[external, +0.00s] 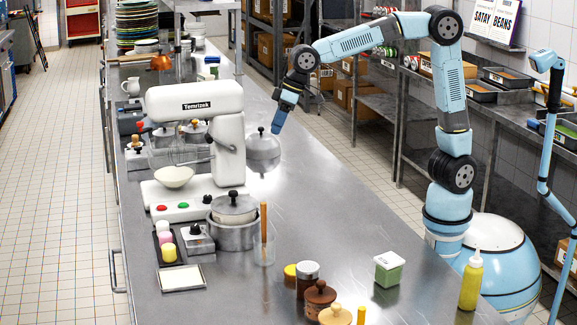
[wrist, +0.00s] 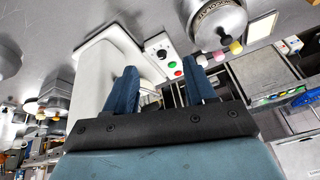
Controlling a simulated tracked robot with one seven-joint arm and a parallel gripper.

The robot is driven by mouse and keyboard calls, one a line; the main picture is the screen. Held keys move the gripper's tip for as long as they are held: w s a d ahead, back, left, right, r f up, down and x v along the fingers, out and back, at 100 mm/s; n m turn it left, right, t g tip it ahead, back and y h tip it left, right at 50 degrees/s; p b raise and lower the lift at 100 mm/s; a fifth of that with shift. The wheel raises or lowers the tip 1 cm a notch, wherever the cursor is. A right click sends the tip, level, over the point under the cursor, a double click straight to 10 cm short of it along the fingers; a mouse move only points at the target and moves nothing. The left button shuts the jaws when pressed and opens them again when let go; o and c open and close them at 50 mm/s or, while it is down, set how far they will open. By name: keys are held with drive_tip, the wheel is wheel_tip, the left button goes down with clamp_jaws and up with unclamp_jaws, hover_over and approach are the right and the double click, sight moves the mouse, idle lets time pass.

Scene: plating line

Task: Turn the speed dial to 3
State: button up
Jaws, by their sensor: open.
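The white stand mixer (external: 200,115) stands on the steel counter. On its base is a small black speed dial (external: 207,198), to the right of a green button (external: 183,206) and a red button (external: 161,208). The wrist view shows the dial (wrist: 162,53) as a black knob on a white panel, ahead between my fingers; its number marks are too small to read. My gripper (external: 277,128) is above the counter, right of the mixer, apart from the dial. In the wrist view my gripper (wrist: 161,66) has its two blue fingers spread with nothing between them.
A lidded pot (external: 234,222) stands close to the dial's right. A box with a black knob (external: 196,238) and a tray of colored cups (external: 168,248) sit in front of the base. Another domed lid (external: 263,150) lies below my gripper. The counter's middle right is clear.

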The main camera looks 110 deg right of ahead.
drive_tip(key=m+h, duration=0.1)
drive_tip(key=h, duration=0.1)
approach(208, 196)
drive_tip(key=shift+g, duration=0.3)
drive_tip(key=x, duration=0.8)
drive_tip(key=shift+w+d, duration=0.2)
drive_tip(key=shift+w, duration=0.1)
drive_tip(key=shift+c, duration=0.5)
drive_tip(key=c, duration=0.9)
